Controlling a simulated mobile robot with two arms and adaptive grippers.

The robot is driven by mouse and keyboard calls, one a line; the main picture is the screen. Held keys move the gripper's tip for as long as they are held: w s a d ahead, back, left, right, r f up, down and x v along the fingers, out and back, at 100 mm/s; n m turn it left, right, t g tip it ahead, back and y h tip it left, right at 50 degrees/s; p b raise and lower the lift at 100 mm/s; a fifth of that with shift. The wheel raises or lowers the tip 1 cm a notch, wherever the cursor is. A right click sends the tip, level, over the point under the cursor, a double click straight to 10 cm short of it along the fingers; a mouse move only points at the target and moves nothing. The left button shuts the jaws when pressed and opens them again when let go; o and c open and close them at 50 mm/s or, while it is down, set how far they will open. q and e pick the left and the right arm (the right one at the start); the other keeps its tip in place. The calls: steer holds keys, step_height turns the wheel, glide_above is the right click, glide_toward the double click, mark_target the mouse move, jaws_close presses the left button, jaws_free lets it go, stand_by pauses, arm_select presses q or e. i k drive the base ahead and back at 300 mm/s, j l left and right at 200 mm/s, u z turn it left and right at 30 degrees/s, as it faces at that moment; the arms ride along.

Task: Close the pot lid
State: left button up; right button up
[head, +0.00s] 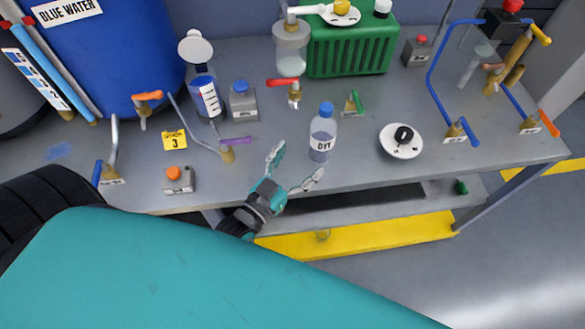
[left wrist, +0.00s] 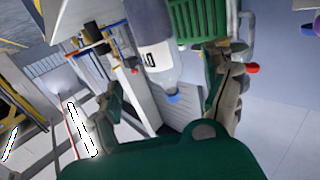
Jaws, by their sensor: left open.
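In the left wrist view the bottle (left wrist: 157,62) appears beyond and between the open fingers (left wrist: 165,92). My right gripper is out of view.
A blue drum (head: 115,70) stands back left, and a green ribbed box (head: 350,45) stands at the back. Valves and pipes, including a purple-handled one (head: 229,151) and a red-handled one (head: 293,93), stick up. Bare bench shows around the bottle and white disc.

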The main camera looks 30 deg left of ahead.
mark_target(194, 49)
steer(key=u, duration=1.45)
